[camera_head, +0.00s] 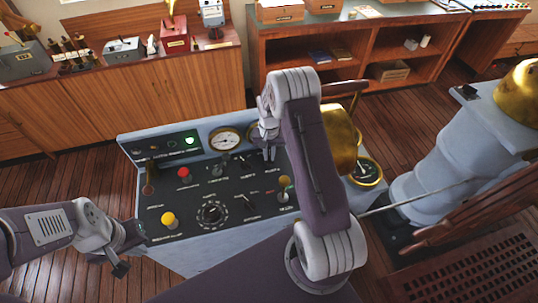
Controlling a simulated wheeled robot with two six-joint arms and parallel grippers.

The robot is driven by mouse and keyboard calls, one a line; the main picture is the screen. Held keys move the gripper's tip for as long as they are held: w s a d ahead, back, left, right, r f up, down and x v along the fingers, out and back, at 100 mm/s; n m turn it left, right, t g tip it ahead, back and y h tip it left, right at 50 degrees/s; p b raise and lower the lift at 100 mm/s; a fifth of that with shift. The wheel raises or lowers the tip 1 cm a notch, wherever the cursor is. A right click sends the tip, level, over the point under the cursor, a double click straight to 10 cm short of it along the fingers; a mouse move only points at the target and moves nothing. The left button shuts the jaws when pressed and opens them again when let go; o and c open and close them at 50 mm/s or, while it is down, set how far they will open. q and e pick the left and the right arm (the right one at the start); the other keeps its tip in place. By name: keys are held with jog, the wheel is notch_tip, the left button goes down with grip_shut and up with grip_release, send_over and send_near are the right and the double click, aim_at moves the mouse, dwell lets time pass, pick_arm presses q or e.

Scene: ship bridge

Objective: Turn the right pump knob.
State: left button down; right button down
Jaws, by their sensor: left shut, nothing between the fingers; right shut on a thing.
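The control console (190,250) has a dark sloped panel with knobs, buttons and a gauge. My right gripper (269,154) points down at the upper right of this panel, with its fingertips at the panel face. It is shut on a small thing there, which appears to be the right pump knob. The fingers hide the knob, so its angle cannot be seen. Another black knob (246,160) sits just left of these fingers. My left gripper (126,256) is shut and empty, off the console's lower left corner.
A red button (183,173), a yellow button (168,219), a large round dial (212,213) and a small lever (284,184) stand up from the panel. A white gauge (225,140) is behind them. A brass binnacle (345,138) is right of my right arm.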

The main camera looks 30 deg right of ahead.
jog(key=n, duration=0.4)
jog(key=shift+d+n+b, duration=0.15)
jog(key=shift+n+b, duration=0.15)
jog(key=shift+d+r+n, duration=0.1)
jog(key=shift+n, duration=2.2)
jog(key=shift+w, duration=0.1)
jog(key=c, duration=1.5)
grip_release()
jog(key=shift+o, duration=0.2)
jog(key=shift+s, duration=0.2)
jog(key=shift+r, duration=0.1)
notch_tip(320, 180, up, 8)
jog(key=shift+f+b, duration=0.1)
jog(key=shift+b, duration=1)
jog(key=shift+r, duration=0.55)
